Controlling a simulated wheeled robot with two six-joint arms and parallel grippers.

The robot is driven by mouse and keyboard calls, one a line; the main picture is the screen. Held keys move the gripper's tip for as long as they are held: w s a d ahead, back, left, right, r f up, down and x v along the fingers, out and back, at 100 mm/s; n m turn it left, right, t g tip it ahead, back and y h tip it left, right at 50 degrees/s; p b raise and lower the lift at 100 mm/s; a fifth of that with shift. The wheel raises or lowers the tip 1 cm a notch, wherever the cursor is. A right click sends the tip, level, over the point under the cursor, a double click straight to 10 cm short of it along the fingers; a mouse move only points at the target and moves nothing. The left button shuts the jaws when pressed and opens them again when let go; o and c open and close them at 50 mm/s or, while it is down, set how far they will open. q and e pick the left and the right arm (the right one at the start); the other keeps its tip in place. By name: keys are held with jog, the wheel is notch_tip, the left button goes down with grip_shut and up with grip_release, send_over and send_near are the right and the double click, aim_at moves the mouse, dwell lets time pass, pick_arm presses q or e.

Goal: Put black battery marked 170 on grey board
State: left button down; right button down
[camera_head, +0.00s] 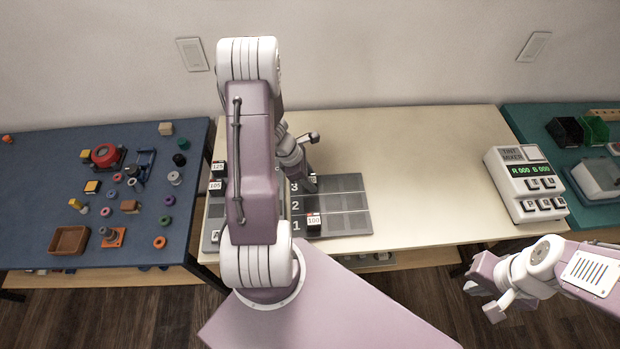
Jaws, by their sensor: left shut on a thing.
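The grey board (350,208) lies on the cream table, with rows numbered 1, 2 and 3. A black battery marked 100 (313,222) stands in row 1 on its left side. My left gripper (310,168) is over the back left of the board, near row 3, shut on a dark thing that looks like a black battery. Its label is not visible, and my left arm hides part of the area. Batteries marked 125 (218,169) and 105 (216,185) stand left of my arm. My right gripper (482,300) is open and empty at the lower right, off the table.
A white tint mixer (525,183) stands at the right end of the cream table (430,150). The table between board and mixer is clear. A blue table (40,180) with many small parts is at the left, a teal table (590,215) at the right.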

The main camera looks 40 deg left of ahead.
pick_arm(q)
jog(key=shift+f, duration=0.3)
jog(key=c, duration=0.8)
grip_release()
jog(key=p+v, duration=0.2)
jog(key=v, duration=0.7)
jog(key=shift+p, duration=0.3)
jog(key=shift+d, duration=0.1)
